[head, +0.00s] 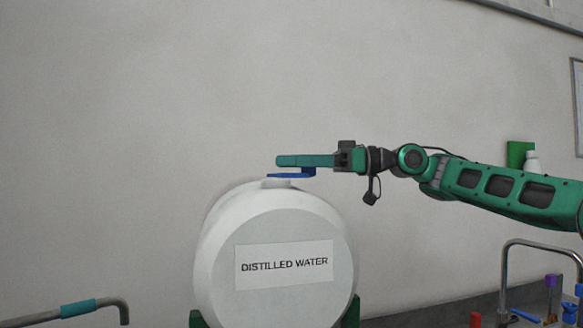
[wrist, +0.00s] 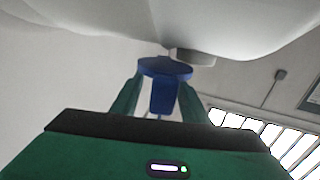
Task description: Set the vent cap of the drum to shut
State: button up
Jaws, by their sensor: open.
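The white drum (head: 225,235), labelled "DISTILLED WATER", lies on its side in a green stand in the head view. Its blue vent cap (head: 291,174) is at the top, by a short white neck (head: 275,183). In the wrist view the blue vent cap (wrist: 164,68) has a round head and a tab between my fingers; the white neck (wrist: 192,56) is beside it. My gripper (head: 281,161) reaches in from the right, level, at the cap. My gripper's green fingers (wrist: 163,88) are open, one on each side of the blue tab. I cannot tell whether they touch it.
A grey pipe handle with a teal grip (head: 78,309) is at the lower left. A curved metal tap (head: 506,270), a white bottle (head: 532,162) and small coloured items stand at the right. The wall behind is bare, with free room above the drum.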

jog(key=shift+a, duration=0.2)
grip_shut()
jog(key=shift+w+d, duration=0.1)
jog(key=shift+d, duration=0.05)
dwell(0.4)
